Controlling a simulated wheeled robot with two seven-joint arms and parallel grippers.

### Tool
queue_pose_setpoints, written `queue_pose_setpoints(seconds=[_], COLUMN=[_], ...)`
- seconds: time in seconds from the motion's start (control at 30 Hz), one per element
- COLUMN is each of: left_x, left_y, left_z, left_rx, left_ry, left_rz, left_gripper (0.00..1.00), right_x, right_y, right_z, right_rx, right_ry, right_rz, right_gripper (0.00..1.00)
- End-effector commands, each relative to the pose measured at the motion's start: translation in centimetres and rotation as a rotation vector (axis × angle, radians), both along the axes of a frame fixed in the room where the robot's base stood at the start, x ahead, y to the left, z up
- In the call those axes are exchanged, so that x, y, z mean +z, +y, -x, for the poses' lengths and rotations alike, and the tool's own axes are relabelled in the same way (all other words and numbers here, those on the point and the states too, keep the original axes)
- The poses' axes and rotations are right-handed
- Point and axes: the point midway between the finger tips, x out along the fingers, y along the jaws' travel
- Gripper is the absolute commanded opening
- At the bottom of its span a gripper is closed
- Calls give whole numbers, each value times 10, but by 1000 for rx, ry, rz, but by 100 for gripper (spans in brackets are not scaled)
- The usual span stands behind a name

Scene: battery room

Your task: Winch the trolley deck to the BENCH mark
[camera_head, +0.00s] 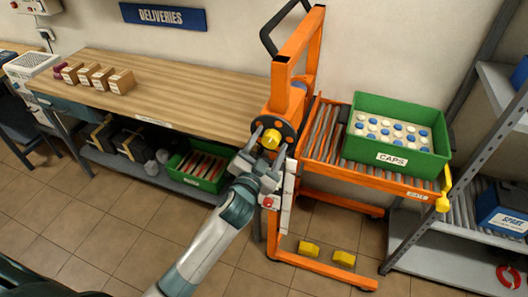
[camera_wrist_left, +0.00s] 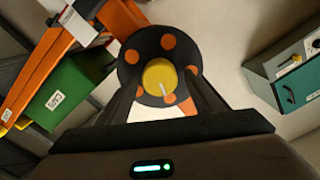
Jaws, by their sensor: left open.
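The orange trolley (camera_head: 298,52) stands at the bench's right end. Its roller deck (camera_head: 322,132) carries a green crate labelled CAPS (camera_head: 398,159). A dark winch wheel with orange spots and a yellow hub (camera_head: 271,138) is on the trolley's post. My left gripper (camera_head: 268,150) is at this wheel, open. In the left wrist view its fingers (camera_wrist_left: 160,92) stand on either side of the yellow hub (camera_wrist_left: 157,74); I cannot tell whether they touch it. A white strip (camera_head: 288,196) with a red piece runs down the post; its marks are too small to read. My right gripper is not in view.
The wooden bench (camera_head: 190,85) holds several small boxes (camera_head: 97,76). A green crate (camera_head: 197,170) sits on its lower shelf. A yellow stop (camera_head: 444,200) is at the deck's right end. A grey rack (camera_head: 455,242) stands at right. Tiled floor is open in front.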

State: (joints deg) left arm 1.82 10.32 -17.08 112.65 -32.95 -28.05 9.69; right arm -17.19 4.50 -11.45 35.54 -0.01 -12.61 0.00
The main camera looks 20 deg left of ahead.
Motion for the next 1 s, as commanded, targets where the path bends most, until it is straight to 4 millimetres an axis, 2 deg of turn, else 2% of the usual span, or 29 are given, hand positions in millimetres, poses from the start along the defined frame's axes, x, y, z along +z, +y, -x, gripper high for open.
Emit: queue_pose_setpoints(seconds=[0.17,0.37,0.8,1.0], left_x=[-2,-3,-4,-3], left_y=[1,1,4,5], left_z=[9,33,121,154], left_rx=[1,-1,0,0], left_ry=[1,1,1,1], left_rz=[0,0,1,1], left_gripper=[60,60,60,60], right_x=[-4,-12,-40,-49], right_y=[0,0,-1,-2], right_z=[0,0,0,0], right_rx=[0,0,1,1], right_ry=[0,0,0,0], right_rz=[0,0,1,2], right_gripper=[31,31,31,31])
